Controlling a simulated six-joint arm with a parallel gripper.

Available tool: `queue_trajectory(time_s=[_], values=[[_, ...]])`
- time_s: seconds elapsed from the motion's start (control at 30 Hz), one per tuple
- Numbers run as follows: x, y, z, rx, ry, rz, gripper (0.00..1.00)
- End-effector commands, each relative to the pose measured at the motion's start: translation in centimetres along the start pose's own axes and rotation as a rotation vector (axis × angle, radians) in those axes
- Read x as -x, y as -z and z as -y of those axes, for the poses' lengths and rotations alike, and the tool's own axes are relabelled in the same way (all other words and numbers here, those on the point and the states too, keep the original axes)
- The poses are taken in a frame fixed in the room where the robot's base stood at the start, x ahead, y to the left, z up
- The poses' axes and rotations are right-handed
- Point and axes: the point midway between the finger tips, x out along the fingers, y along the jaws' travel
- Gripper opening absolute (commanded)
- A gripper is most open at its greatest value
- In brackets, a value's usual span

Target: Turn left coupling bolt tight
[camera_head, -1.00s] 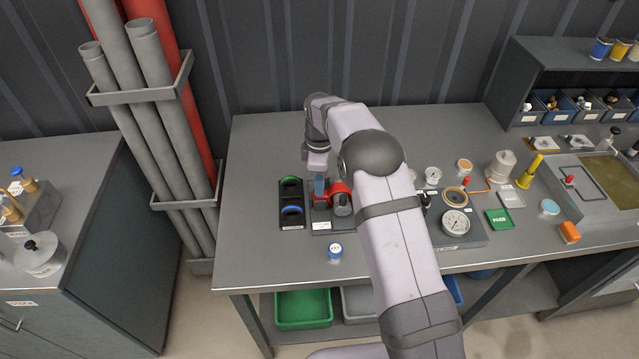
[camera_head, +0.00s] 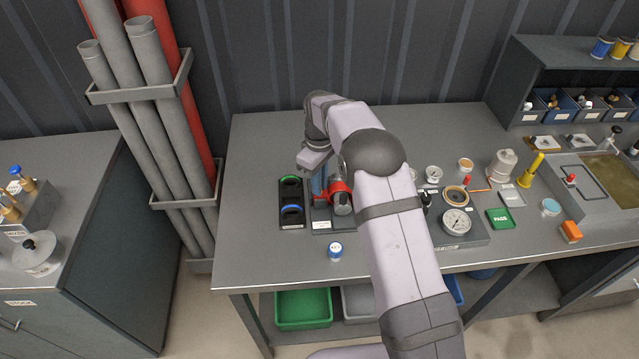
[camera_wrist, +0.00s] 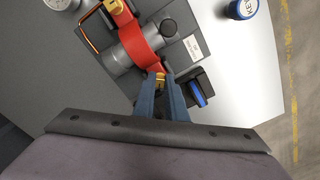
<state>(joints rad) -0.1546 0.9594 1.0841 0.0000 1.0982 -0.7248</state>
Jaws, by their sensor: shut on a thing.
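The pump unit with a red coupling band (camera_head: 339,188) and a grey cylinder (camera_head: 343,206) sits on the bench left of my arm. In the wrist view the red coupling (camera_wrist: 148,38) curves over the grey cylinder (camera_wrist: 124,58), with a brass bolt at each end. The left coupling bolt (camera_wrist: 160,79) is the brass one at the near end, between my fingertips. My gripper (camera_wrist: 161,88) is shut on it, blue fingers on either side. In the head view my gripper (camera_head: 318,185) is at the coupling's left side, and the bolt is hidden there.
A black tray (camera_head: 291,222) with green and blue rings stands just left. A gauge (camera_head: 456,222) and a green PASS card (camera_head: 499,218) lie to the right. The bench's left end is clear.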

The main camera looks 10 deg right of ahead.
Motion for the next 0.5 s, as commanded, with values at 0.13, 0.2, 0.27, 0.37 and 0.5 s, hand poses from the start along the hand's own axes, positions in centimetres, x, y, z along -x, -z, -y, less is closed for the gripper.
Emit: queue_trajectory(time_s=[0.13,0.2,0.27,0.37,0.5], values=[[0.06,0.03,0.03,-0.114,-0.001,-0.001,0.00],[0.06,0.04,0.05,-0.161,-0.001,-0.001,0.00],[0.07,0.04,0.07,-0.197,-0.001,-0.001,0.00],[0.07,0.05,0.09,-0.246,-0.001,-0.001,0.00],[0.07,0.05,0.11,-0.295,-0.001,-0.001,0.00]])
